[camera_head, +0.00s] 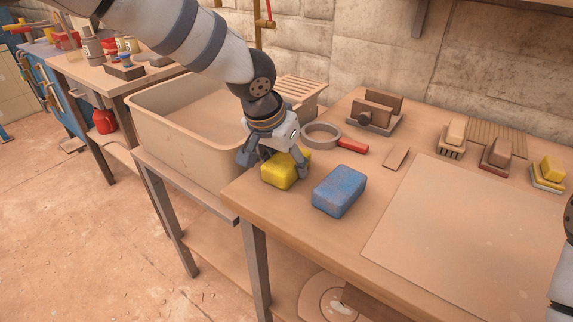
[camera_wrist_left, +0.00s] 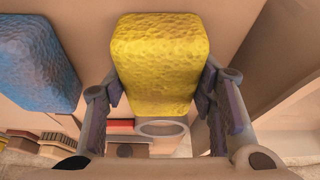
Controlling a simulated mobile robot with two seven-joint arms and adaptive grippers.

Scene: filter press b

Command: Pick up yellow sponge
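The yellow sponge (camera_head: 279,172) lies at the left end of the wooden workbench, near its front edge. My left gripper (camera_head: 275,163) points down over it, with one finger on either side. In the left wrist view the yellow sponge (camera_wrist_left: 158,58) fills the space between the fingertips of my left gripper (camera_wrist_left: 160,88). The fingers are very close to its sides; firm contact cannot be made out. The sponge shows no clear lift off the bench. Part of my right arm shows at the right edge of the head view, but its gripper is out of sight.
A blue sponge (camera_head: 339,190) lies close on the right. A tape roll (camera_head: 321,136) and a red-handled tool (camera_head: 353,146) lie behind. Several brushes (camera_head: 497,153) stand farther right. A deep sink basin (camera_head: 182,138) adjoins on the left. A large flat board (camera_head: 455,235) lies bare.

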